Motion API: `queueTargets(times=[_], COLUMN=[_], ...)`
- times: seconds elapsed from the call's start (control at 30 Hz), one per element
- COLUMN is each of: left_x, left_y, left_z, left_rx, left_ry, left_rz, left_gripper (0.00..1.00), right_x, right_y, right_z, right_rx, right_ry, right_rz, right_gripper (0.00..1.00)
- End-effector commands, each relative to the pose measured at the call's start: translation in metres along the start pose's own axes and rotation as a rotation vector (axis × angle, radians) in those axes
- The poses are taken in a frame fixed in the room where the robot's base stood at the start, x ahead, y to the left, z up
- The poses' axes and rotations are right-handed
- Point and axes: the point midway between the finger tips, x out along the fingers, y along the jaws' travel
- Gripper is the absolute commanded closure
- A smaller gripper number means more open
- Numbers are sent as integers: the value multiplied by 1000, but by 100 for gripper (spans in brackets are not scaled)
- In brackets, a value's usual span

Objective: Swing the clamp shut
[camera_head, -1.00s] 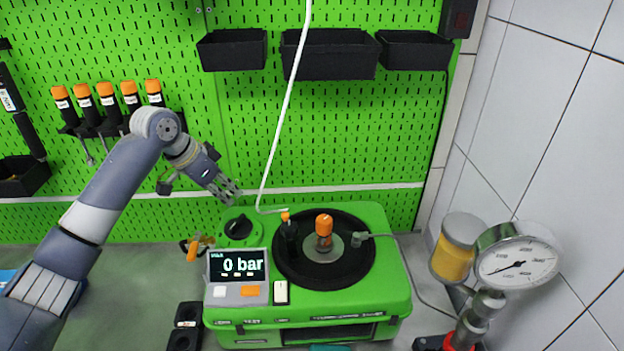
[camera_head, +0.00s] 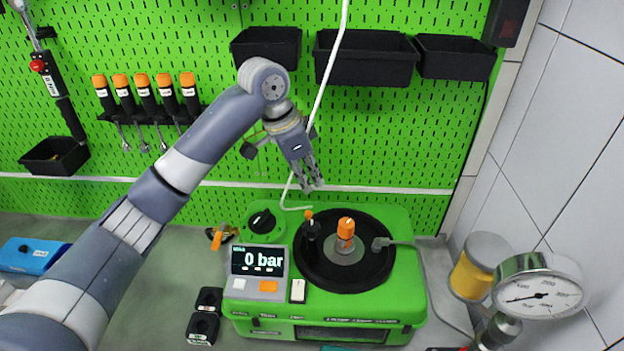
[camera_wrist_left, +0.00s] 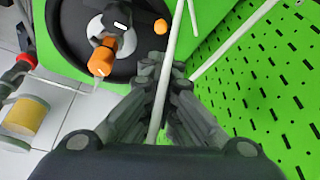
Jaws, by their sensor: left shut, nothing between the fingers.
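The clamp (camera_head: 312,232) is a dark upright part with an orange tip, on the left side of the black round plate (camera_head: 325,276) of the green test bench. An orange-capped part (camera_head: 346,228) stands beside it at the plate's middle. In the left wrist view the clamp's orange tip (camera_wrist_left: 160,27) shows just beyond my fingers. My left gripper (camera_head: 314,188) is shut and empty, above and behind the clamp, apart from it in the head view. It also shows in the left wrist view (camera_wrist_left: 162,62), with the white hose crossing close to the fingers. My right gripper is out of view.
The white hose (camera_head: 322,95) hangs down close to my left gripper. The green pegboard (camera_head: 400,140) stands close behind. The bench display (camera_head: 258,261) reads 0 bar. A pressure gauge (camera_head: 538,295) and a yellow jar (camera_head: 478,272) stand to the right.

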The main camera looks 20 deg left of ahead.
Motion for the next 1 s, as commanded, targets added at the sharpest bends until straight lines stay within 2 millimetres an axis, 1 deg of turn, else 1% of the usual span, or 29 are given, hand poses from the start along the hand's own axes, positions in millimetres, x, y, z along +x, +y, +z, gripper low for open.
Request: queueTargets(times=[0.03,0.2,0.3,0.43,0.6,1.0], left_x=[7,39,55,70,78,79], left_y=[1,1,1,0,0,0], left_z=[0,-1,0,0,0,-2], left_rx=[-1,-2,-1,-1,0,-1], left_ry=[-4,-4,-3,-2,-1,0], left_rz=[3,4,3,1,-1,-1], left_gripper=[100,100,100,100,100,100], right_x=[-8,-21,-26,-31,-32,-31], right_y=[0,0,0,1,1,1], right_z=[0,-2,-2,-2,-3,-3], right_rx=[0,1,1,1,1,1], right_ry=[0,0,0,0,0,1], right_rz=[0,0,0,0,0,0], right_gripper=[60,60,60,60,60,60])
